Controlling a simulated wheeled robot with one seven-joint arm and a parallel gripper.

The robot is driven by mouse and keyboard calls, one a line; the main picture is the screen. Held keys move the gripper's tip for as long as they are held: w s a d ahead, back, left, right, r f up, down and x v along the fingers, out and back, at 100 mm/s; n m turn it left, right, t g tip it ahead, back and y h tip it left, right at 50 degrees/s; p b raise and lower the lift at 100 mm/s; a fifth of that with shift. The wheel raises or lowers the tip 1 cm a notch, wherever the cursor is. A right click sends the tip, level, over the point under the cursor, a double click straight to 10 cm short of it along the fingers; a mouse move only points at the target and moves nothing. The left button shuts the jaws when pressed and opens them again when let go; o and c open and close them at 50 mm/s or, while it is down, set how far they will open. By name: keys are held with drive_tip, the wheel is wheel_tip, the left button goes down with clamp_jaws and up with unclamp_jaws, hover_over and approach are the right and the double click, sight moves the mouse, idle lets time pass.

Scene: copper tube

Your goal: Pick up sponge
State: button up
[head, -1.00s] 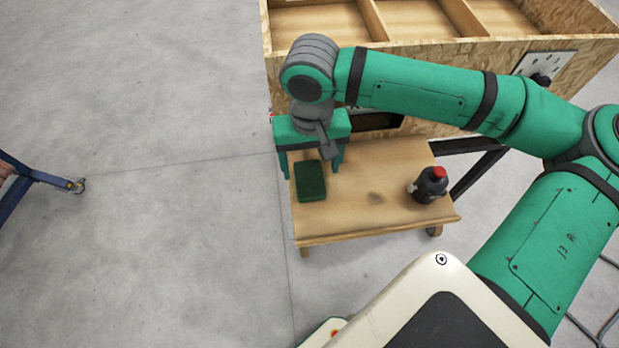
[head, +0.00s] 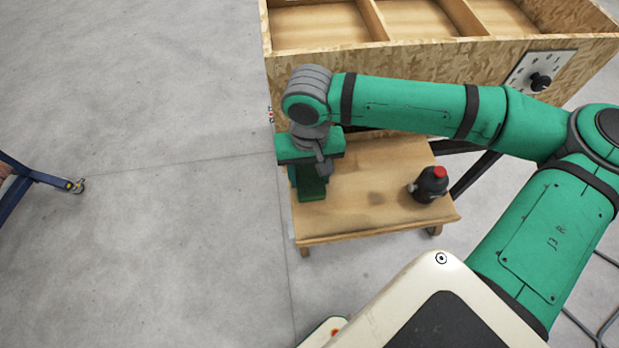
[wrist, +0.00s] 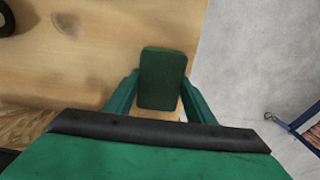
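The sponge is a dark green block (head: 312,190) near the left end of the small wooden table (head: 360,215). In the head view my gripper (head: 311,180) is over it and hides its back part. In the wrist view the sponge (wrist: 164,80) lies between and ahead of the two green fingers of my gripper (wrist: 158,95). My gripper is open and holds nothing.
A dark bottle with a red cap (head: 430,184) stands at the right of the table. A chipboard crate with compartments (head: 420,60) is behind the table. A blue-framed cart (head: 40,178) is far left. The floor left of the table is clear.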

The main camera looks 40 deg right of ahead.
sight(310, 177)
drive_tip(key=shift+w, duration=0.15)
drive_tip(key=shift+c, duration=0.4)
drive_tip(key=shift+r, duration=0.55)
wheel_tip(310, 177, up, 2)
drive_tip(key=shift+r, duration=0.1)
drive_tip(key=s+d+r, duration=0.5)
drive_tip(key=s+r, duration=0.4)
drive_tip(key=s, duration=0.4)
drive_tip(key=shift+d+r, duration=0.2)
drive_tip(key=shift+r, duration=0.15)
drive_tip(key=shift+s, duration=0.1)
drive_tip(key=o, duration=0.5)
drive_tip(key=c, duration=0.3)
